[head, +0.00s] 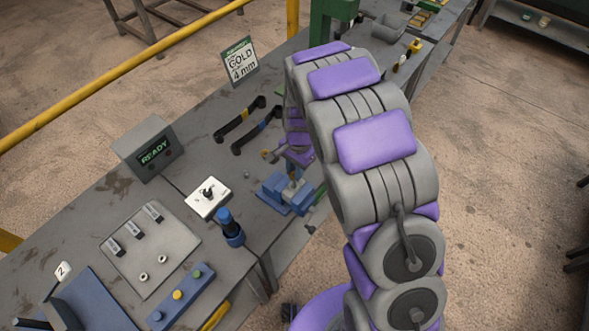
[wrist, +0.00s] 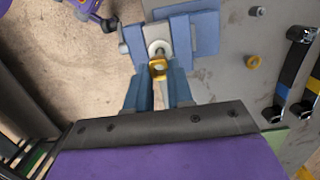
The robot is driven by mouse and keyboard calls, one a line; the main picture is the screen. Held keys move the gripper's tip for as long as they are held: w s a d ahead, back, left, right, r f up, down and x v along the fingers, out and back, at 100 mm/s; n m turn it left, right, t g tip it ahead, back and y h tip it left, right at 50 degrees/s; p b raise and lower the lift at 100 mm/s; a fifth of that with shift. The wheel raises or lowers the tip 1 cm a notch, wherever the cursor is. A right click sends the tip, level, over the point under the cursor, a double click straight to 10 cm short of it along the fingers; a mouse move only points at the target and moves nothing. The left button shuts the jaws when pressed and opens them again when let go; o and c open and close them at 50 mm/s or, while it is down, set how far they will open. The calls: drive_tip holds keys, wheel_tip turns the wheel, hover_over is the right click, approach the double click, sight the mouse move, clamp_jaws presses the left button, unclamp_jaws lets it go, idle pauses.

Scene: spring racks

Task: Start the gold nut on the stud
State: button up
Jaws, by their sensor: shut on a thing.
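My gripper (wrist: 158,75) is shut on a gold nut (wrist: 158,65), which shows between the ends of its two blue-grey fingers. The stud (wrist: 160,52) shows just beyond the nut, in front of a pale round washer, and lines up closely with it. I cannot tell whether nut and stud touch. A blue vise (wrist: 181,35) stands around the stud; it also shows in the head view (head: 285,194) on the bench.
A second gold ring or nut (wrist: 252,62) lies on the bench right of the vise. Two dark-handled tools (head: 247,124) lie behind it.

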wheel_tip(320, 180, up, 5)
drive_tip(key=shift+f+p, duration=0.1)
drive_tip(key=shift+p, duration=0.65)
drive_tip(key=shift+f, duration=0.1)
drive_tip(key=shift+f+b, duration=0.55)
drive_tip(key=shift+f, duration=2.05)
drive_tip(key=shift+f, duration=0.9)
idle(0.4)
drive_tip(key=o, duration=0.9)
drive_tip(key=shift+o, duration=0.3)
